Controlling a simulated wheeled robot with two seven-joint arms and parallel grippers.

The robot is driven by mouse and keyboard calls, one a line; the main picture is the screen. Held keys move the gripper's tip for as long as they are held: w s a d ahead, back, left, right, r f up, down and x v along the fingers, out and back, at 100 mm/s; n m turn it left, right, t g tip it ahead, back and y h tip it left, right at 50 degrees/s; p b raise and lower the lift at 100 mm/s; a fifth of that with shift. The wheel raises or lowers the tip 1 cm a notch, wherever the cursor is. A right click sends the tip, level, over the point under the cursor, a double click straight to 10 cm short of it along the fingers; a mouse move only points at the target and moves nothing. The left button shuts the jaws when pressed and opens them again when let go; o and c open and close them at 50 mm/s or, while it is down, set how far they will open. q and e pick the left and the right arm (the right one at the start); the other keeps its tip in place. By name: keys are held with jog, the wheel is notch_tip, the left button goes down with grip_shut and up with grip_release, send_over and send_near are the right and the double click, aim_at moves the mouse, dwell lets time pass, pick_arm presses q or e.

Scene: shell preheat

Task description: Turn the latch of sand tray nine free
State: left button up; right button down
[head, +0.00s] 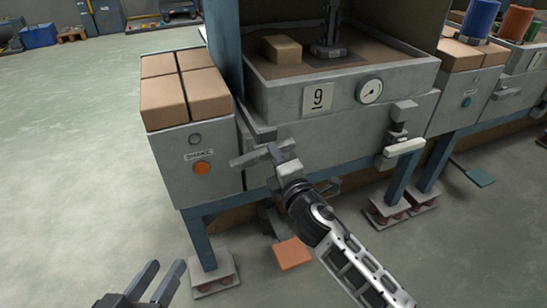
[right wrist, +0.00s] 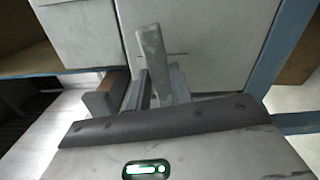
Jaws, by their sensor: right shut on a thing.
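Sand tray nine is the grey box (head: 285,98) with a "9" plate (head: 318,97) and a round gauge (head: 370,91) on its front. A grey latch lever (head: 246,158) sits at its lower left corner. My right gripper (head: 276,154) is at this latch, shut on the lever. In the right wrist view the lever (right wrist: 152,52) stands between the two fingers of my right gripper (right wrist: 158,88), slightly tilted. A second latch with a pale handle (head: 404,147) is on the tray's right side. My left gripper (head: 157,276) is open and empty, low at the left, away from the tray.
A grey cabinet (head: 172,174) with tan blocks (head: 180,85) on top and an orange button (head: 202,168) stands left of the tray. A blue post (head: 222,45) rises between them.

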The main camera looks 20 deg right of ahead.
jog(key=shift+f+m, duration=0.15)
jog(key=shift+m, duration=0.85)
jog(key=c, duration=1.2)
grip_release()
jog(key=shift+c, duration=0.2)
